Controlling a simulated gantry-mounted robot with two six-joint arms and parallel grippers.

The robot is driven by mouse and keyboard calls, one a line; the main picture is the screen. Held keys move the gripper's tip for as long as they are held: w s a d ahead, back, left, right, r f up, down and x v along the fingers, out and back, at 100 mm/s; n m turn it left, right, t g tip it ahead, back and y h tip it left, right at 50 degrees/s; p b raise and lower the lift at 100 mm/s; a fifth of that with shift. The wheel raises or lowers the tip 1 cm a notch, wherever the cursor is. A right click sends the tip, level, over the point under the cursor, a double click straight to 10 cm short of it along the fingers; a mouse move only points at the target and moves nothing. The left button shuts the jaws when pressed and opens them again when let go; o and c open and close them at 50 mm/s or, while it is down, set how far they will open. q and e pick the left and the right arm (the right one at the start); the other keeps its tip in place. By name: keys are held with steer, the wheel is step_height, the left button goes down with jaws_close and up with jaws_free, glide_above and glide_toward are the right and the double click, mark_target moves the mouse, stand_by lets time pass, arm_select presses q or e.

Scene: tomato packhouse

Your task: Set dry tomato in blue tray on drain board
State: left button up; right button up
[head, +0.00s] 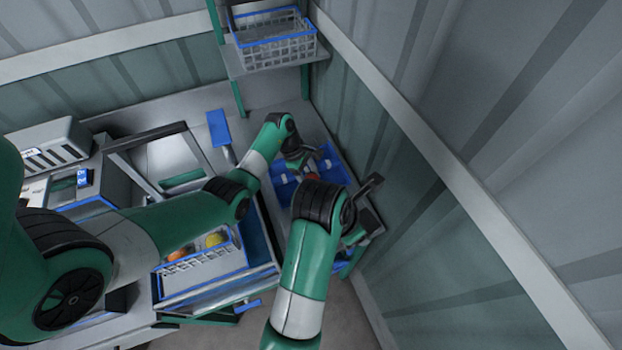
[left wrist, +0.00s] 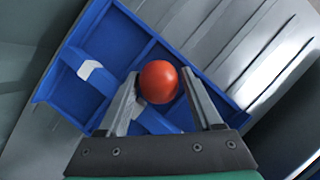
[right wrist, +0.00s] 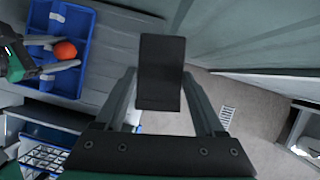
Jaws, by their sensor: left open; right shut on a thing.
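A red tomato (left wrist: 159,82) is at the blue tray (left wrist: 90,20), which has dividers. My left gripper (left wrist: 160,88) is open with one finger on each side of the tomato. In the head view, the tomato (head: 312,176) and tray (head: 335,160) are partly hidden by my arms. The right wrist view shows the tomato (right wrist: 65,50) between the left fingers over the tray (right wrist: 75,20). My right gripper (right wrist: 160,95) is shut on a flat black block (right wrist: 161,72), held away from the tray. A ribbed metal surface (left wrist: 240,40) lies beside the tray; I cannot tell whether it is the drain board.
A white crate with a blue rim (head: 275,45) stands on a shelf at the back. Another crate (head: 205,275) at the front holds orange and yellow fruit. A blue-handled tool (head: 218,128) lies on the bench. Corrugated walls close off the right side.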

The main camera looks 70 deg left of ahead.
mark_target(313, 178)
step_height(313, 178, up, 4)
steer(key=p, duration=0.3)
steer(key=shift+f, duration=0.25)
arm_select(q)
steer(key=v, duration=1.2)
steer(key=shift+r, duration=0.1)
steer(key=b+x, duration=0.3)
steer(key=x, duration=0.8)
steer(key=shift+d+f, duration=0.1)
steer(key=shift+f, duration=0.3)
arm_select(e)
step_height(313, 178, down, 4)
steer(key=shift+r, duration=0.2)
arm_select(q)
steer(key=shift+w+d+r+p, duration=0.15)
steer(key=shift+r+p, duration=0.4)
steer(key=shift+r, duration=0.45)
arm_select(e)
steer(key=shift+r, duration=0.65)
arm_select(q)
steer(key=shift+r, duration=0.55)
arm_select(e)
steer(key=shift+r, duration=0.15)
